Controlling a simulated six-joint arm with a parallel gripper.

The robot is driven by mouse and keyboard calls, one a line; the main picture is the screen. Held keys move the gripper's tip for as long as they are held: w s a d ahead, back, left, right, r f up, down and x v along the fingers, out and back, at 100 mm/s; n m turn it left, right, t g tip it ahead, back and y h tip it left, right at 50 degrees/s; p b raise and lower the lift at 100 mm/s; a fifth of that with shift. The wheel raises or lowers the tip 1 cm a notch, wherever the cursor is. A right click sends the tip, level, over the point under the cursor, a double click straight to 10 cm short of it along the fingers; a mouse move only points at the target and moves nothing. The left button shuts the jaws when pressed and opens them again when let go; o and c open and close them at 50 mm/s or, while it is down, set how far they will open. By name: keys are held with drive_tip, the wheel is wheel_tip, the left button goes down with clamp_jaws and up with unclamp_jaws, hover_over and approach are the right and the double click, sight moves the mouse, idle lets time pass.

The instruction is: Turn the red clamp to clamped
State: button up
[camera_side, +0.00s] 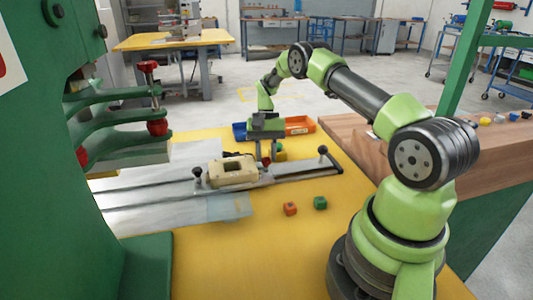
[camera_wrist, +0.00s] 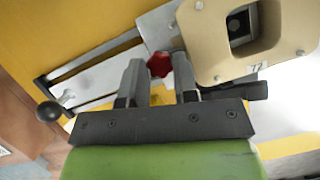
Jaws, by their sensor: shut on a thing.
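The red clamp (camera_wrist: 159,64) is a small lobed red knob on the grey metal fixture, seen in the wrist view beside the beige block. My gripper (camera_wrist: 157,72) has its two grey fingers on either side of the knob and is shut on it. In the side view my gripper (camera_side: 265,152) points down behind the beige block, and the knob is mostly hidden there. I cannot tell from these views which position the clamp is turned to.
The beige block (camera_side: 225,174) with a square opening sits close to my fingers. A slide rail with a black ball handle (camera_side: 322,150) runs to the right. Blue and orange trays (camera_side: 299,125) stand behind. The green press (camera_side: 110,110) stands left.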

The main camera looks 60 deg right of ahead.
drive_tip(key=shift+n, duration=0.4)
drive_tip(key=o, duration=0.9)
